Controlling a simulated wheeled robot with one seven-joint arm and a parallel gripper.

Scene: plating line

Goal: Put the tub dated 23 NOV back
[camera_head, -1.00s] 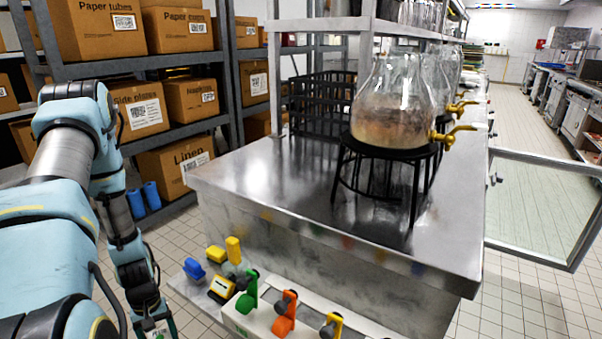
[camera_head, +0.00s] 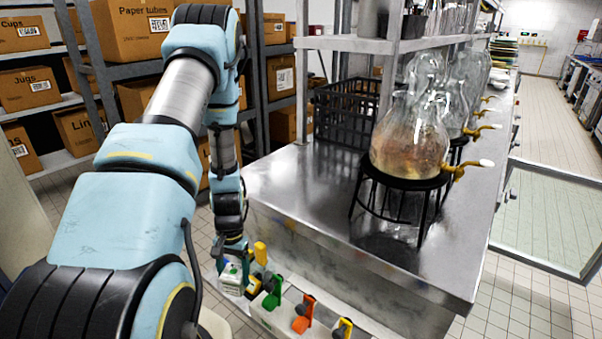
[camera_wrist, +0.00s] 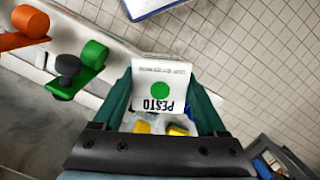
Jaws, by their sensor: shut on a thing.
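A white tub (camera_wrist: 150,75) with a PESTO label and a green dot is between the fingers of my gripper (camera_wrist: 163,100) in the wrist view. Its label is upside down there, and the small print is too fine to read. In the head view, the tub (camera_head: 231,278) hangs below my gripper (camera_head: 235,252), just left of the ledge with the coloured parts. My gripper is shut on the tub. No date can be made out.
Glass dispensers (camera_head: 410,140) and a black crate (camera_head: 345,110) stand on the counter. Shelves of cardboard boxes (camera_head: 135,30) are behind my arm.

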